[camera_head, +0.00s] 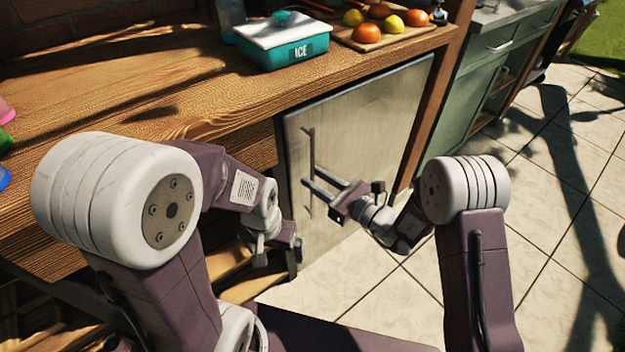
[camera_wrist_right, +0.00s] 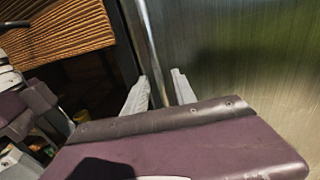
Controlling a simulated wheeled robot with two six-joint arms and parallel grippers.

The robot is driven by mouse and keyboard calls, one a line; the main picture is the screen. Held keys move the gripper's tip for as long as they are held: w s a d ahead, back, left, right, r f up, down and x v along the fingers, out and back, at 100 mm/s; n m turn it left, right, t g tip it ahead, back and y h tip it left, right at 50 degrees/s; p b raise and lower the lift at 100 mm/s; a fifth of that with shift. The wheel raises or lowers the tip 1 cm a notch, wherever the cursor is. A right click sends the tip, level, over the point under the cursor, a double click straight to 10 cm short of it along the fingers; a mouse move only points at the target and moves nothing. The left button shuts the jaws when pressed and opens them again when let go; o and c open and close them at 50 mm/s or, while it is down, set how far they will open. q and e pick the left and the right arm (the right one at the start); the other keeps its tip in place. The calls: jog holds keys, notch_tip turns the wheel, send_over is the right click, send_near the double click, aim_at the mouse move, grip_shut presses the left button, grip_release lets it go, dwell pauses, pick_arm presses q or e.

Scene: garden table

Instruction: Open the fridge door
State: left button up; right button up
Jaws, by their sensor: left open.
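The fridge door (camera_head: 375,125) is a grey metal panel under the wooden counter and appears closed. Its thin upright handle (camera_head: 309,150) is near the door's left edge. My right gripper (camera_head: 306,189) is at the handle with its fingers apart. In the right wrist view, the handle (camera_wrist_right: 150,45) runs down between the two fingertips (camera_wrist_right: 160,80), with a gap still showing. Contact with the handle is unclear. My left gripper (camera_head: 298,243) is lower, near the bottom left of the door, empty; its fingers are small and partly hidden.
A teal ICE box (camera_head: 283,48) and a board (camera_head: 390,38) with several fruits stand on the wooden counter (camera_head: 130,75) above the door. A green cabinet (camera_head: 482,85) is to the right. The tiled floor (camera_head: 545,200) in front of the door is open.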

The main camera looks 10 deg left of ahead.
jog(key=shift+x, duration=0.8)
grip_shut()
dwell(0.8)
